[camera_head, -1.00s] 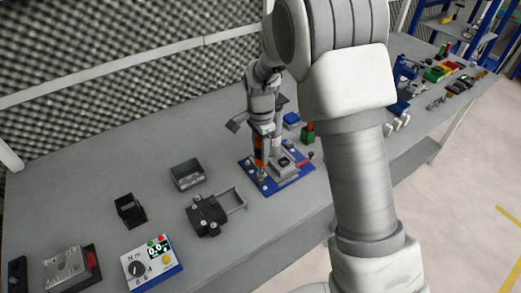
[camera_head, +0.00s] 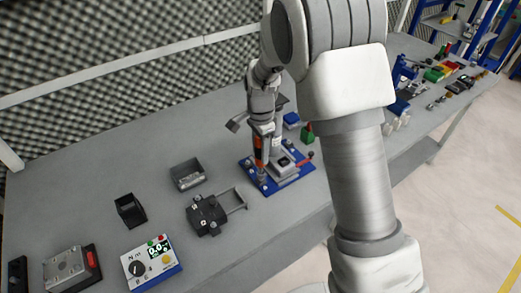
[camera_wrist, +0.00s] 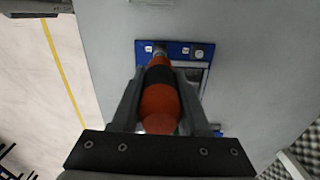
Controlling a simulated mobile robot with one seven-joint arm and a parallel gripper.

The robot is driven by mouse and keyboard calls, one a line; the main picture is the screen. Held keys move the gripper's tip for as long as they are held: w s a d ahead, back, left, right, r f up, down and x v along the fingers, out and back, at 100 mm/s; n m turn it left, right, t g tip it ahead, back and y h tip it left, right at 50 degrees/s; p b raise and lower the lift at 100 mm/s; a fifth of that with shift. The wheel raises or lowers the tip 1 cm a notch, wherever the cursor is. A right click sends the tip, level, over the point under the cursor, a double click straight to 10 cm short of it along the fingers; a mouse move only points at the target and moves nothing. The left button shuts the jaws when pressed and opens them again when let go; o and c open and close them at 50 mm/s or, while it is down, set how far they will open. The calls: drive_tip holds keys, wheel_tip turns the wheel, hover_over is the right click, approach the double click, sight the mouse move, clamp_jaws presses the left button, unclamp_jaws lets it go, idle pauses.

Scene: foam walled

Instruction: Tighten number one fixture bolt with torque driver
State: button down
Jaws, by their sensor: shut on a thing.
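My gripper (camera_head: 262,136) is shut on the orange and black torque driver (camera_head: 259,153), which it holds upright, tip down, over the left part of the blue fixture plate (camera_head: 292,182). In the wrist view the driver (camera_wrist: 160,108) lies between both fingers, with its tip end at the blue plate (camera_wrist: 175,46) beside a small white label. A bolt head (camera_wrist: 198,54) shows at the plate's right corner in that view. The bolt under the driver is hidden, and I cannot tell whether the tip is seated on it. A grey block (camera_head: 284,166) sits on the plate.
A torque meter (camera_head: 151,263) with a dial and a display reading about 0.0 stands at the front left. A black clamp fixture (camera_head: 207,216), a grey bin (camera_head: 187,174) and a small black bin (camera_head: 130,210) lie left of the plate. The bench between them is clear.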

sight(260, 142)
drive_tip(key=shift+f+b, duration=0.45)
drive_tip(key=shift+f, duration=0.5)
idle(2.0)
drive_tip(key=shift+r, duration=0.15)
drive_tip(key=shift+r+p, duration=1.8)
drive_tip(key=shift+r, duration=0.65)
